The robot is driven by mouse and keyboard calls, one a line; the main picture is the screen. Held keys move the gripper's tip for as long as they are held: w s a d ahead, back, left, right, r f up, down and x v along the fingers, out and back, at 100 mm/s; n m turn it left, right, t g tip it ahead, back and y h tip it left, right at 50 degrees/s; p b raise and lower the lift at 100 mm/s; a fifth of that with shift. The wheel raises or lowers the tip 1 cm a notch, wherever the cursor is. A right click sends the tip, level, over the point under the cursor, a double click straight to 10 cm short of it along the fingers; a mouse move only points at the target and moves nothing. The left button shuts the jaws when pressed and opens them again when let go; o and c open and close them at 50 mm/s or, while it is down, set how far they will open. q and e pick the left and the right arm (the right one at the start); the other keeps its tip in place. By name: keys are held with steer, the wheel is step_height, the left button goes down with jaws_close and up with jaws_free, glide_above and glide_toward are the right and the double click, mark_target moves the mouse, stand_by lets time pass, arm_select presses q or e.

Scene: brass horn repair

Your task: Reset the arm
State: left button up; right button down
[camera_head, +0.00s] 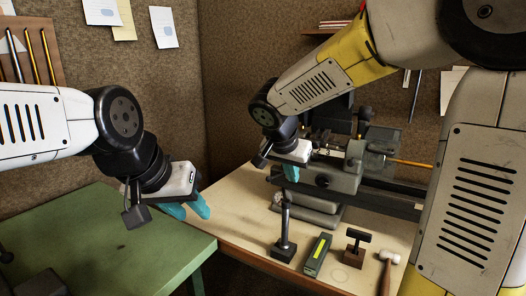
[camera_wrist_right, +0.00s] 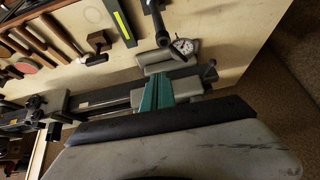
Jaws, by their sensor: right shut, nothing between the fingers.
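My right gripper (camera_head: 291,172) hangs in front of the lathe, above the pale bench, with its teal fingers together and nothing between them. The shut fingers also show in the right wrist view (camera_wrist_right: 157,92), over the lathe bed. My right arm reaches across from the upper right and bends down at the wrist. My left gripper (camera_head: 188,210) is over the right edge of the green table. Its two teal fingers look apart, and no object shows between them.
The lathe (camera_head: 345,183) stands on the pale bench (camera_head: 235,215). In front are a black post stand (camera_head: 284,247), a green box with a yellow stripe (camera_head: 318,255), a T-shaped tool (camera_head: 355,250) and a hammer (camera_head: 387,265). The green table (camera_head: 110,245) is mostly clear.

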steer(key=s+d+r+n+y, duration=0.1)
steer(key=s+d+n+y, duration=0.1)
steer(key=s, duration=0.7)
steer(key=s+d+r+n+y, duration=0.1)
steer(key=s+d+n+y, duration=0.2)
steer(key=s, duration=0.7)
steer(key=shift+d+n, duration=0.7)
steer(key=shift+d, duration=0.25)
